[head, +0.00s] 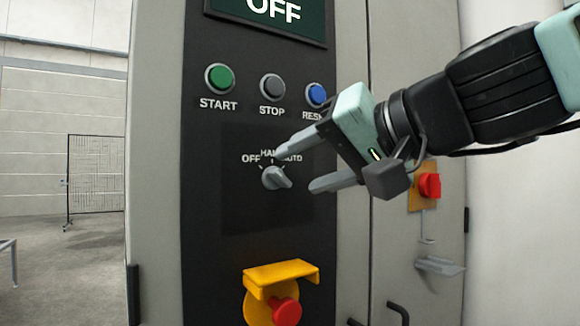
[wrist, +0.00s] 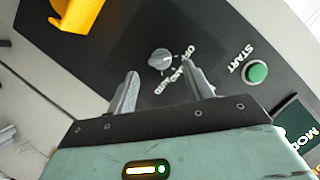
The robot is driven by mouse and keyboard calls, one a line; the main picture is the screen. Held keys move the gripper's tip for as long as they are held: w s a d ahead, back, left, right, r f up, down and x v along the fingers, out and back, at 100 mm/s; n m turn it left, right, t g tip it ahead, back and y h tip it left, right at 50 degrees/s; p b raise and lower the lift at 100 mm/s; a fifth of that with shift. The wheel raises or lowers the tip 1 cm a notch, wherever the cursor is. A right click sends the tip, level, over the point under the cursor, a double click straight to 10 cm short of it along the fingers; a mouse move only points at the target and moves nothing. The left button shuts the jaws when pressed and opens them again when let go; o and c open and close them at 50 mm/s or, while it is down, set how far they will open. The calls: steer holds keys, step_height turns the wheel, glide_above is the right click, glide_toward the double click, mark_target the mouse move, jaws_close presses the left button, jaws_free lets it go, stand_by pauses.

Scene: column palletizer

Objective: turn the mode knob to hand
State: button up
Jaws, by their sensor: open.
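The mode knob (head: 274,177) is a small grey knob on the dark panel, under the labels OFF, HAND and AUTO. Its grip bar looks slanted from upper left, on the OFF side, to lower right. The display (head: 272,10) above reads OFF. My gripper (head: 297,168) is open and empty, in front of the panel to the right of the knob. One finger covers part of the HAND and AUTO labels. In the wrist view the knob (wrist: 162,60) lies just beyond the fingertips, between their lines, and appears apart from them.
Above the knob are the green START button (head: 219,78), the grey STOP button (head: 272,87) and a blue button (head: 317,95). Below is a red emergency button (head: 287,311) with a yellow guard (head: 281,275). A red switch (head: 429,186) sits to the right.

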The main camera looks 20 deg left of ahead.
mark_target(285, 176)
steer(key=shift+x, duration=1.95)
steer(key=c, duration=1)
steer(key=shift+o, duration=0.2)
